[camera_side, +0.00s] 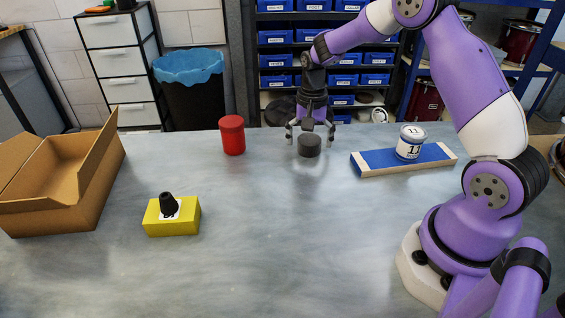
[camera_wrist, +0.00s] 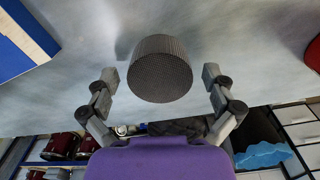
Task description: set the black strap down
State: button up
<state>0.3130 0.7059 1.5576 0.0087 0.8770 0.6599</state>
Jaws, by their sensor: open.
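The black strap (camera_side: 309,146) is a short dark round roll on the grey table, at the middle back in the side view. In the wrist view the strap (camera_wrist: 160,70) shows as a ribbed dark cylinder just beyond the fingertips. My gripper (camera_side: 311,130) points down at the strap, with its fingers spread wide to either side. In the wrist view my gripper (camera_wrist: 160,78) is open, with a clear gap between each finger and the strap. It holds nothing.
A red canister (camera_side: 232,135) stands left of the strap. A white labelled tin (camera_side: 411,142) sits on a blue board (camera_side: 373,163) at right. A yellow block (camera_side: 172,228) with a black knob and an open cardboard box (camera_side: 50,215) are at left. The table's front middle is clear.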

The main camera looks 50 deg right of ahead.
aim_at(309, 139)
notch_tip(309, 139, up, 15)
jog(key=s+a+n, duration=0.1)
jog(key=s+a, duration=0.1)
jog(key=s+a+r+n+t, duration=0.2)
jog(key=s+a+n+t, duration=0.3)
jog(key=s+a+n, duration=0.4)
jog(key=s+n, duration=0.1)
jog(key=s, duration=0.3)
jog(key=shift+s+a+t, duration=0.25)
jog(key=shift+a+t, duration=0.05)
jog(key=shift+a, duration=0.05)
dwell(0.5)
